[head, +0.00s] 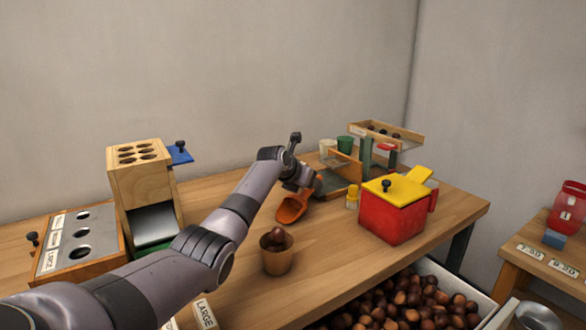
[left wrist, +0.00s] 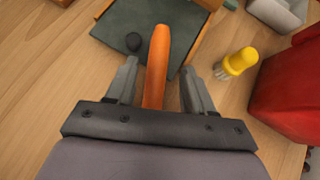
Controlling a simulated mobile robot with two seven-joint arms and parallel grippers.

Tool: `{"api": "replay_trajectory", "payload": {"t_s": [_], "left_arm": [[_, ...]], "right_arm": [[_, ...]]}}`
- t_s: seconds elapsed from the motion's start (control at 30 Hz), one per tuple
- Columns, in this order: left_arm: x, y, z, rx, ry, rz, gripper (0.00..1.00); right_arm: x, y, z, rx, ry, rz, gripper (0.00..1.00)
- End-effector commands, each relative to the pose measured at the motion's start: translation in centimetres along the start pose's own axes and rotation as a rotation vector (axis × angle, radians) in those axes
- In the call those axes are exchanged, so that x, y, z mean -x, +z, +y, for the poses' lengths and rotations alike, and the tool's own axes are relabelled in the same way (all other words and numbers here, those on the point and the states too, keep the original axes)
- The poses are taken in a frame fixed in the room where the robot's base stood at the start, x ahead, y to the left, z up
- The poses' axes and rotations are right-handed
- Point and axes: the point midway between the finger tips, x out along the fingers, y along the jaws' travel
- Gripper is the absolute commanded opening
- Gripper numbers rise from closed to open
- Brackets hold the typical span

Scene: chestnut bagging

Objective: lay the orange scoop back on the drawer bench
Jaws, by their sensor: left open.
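The orange scoop (head: 292,208) is at the middle of the drawer bench (head: 345,250), its bowl toward the front and its handle toward my left gripper (head: 314,184). The bowl appears to rest on the bench top. In the left wrist view the scoop's orange handle (left wrist: 155,62) lies between the two spread fingers of my left gripper (left wrist: 158,82), with a gap on each side. The left gripper is open. The bowl is hidden in the wrist view. My right gripper is not in view.
A brown cup (head: 277,260) with chestnuts stands in front of the scoop. A wooden sorting stand (head: 140,180) is left. Chestnuts fill the open drawer (head: 485,300) below.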

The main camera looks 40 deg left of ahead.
Motion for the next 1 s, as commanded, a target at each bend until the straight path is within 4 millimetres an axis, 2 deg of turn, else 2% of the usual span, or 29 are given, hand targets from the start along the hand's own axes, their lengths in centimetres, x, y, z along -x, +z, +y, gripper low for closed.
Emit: {"api": "replay_trajectory", "payload": {"t_s": [0.2, 0.47, 0.8, 1.0], "left_arm": [[2.0, 0.2, 0.0, -0.001, 0.000, -0.002, 0.53], [4.7, 0.1, 0.0, 0.000, 0.000, -0.003, 0.53], [8.4, 0.1, 0.0, 0.000, 0.001, -0.004, 0.53], [9.5, 0.0, 0.0, 0.001, 0.001, -0.002, 0.53]], "right_arm": [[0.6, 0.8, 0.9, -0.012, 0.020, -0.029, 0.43], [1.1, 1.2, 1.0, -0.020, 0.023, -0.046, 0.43], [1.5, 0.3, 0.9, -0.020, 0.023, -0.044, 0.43], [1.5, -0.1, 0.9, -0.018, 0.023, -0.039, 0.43]]}}
